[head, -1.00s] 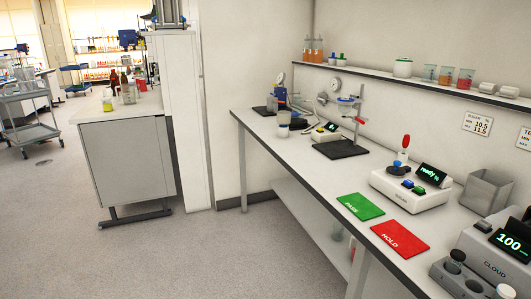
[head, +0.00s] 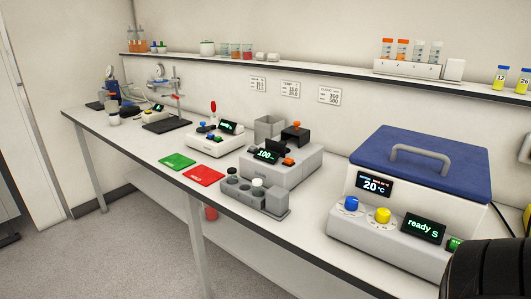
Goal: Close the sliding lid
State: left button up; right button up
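The blue lid (head: 425,163) with a grey handle covers the white bath-like device (head: 400,215) at the right of the bench; it looks shut. The grey cloud meter (head: 285,168), with its "100" display, stands left of it. A black block with an orange knob (head: 296,133) sits on the meter's top, and a dark raised part shows beside its display. I cannot tell which part is the sliding lid or how far open it is. Neither gripper is in view. A black ribbed part, probably of my arm, fills the bottom right corner.
A grey vial rack (head: 255,195) stands in front of the meter, with a white-capped vial. A green mat (head: 177,161) and a red mat (head: 204,175) lie left. An open grey bin (head: 268,129) is behind the meter. A wall shelf (head: 330,67) runs above the bench.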

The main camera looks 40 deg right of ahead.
aim_at(303, 134)
jog(key=k+l+z, duration=0.1)
jog(key=k+z, duration=0.25)
jog(key=k+l+z, duration=0.5)
jog(key=k+l, duration=0.55)
jog(key=l, duration=0.25)
jog(key=k+l+u, duration=0.15)
jog(key=l, duration=0.2)
jog(key=i+j, duration=0.2)
jog(key=j, duration=0.15)
jog(key=i+j+z, duration=0.1)
jog(key=j, duration=0.3)
jog(key=i+j+z, duration=0.1)
jog(key=i+j, duration=0.4)
jog(key=j, duration=0.25)
jog(key=i+j+z, duration=0.1)
jog(key=i+j, duration=0.15)
jog(key=i+j+z, duration=0.1)
jog(key=j, duration=0.3)
jog(key=i+j+z, duration=0.1)
jog(key=i+j, duration=0.25)
jog(key=i+j+z, duration=0.1)
jog(key=j, duration=0.3)
jog(key=i+j+z, duration=0.1)
jog(key=i+j, duration=0.2)
jog(key=j, duration=0.05)
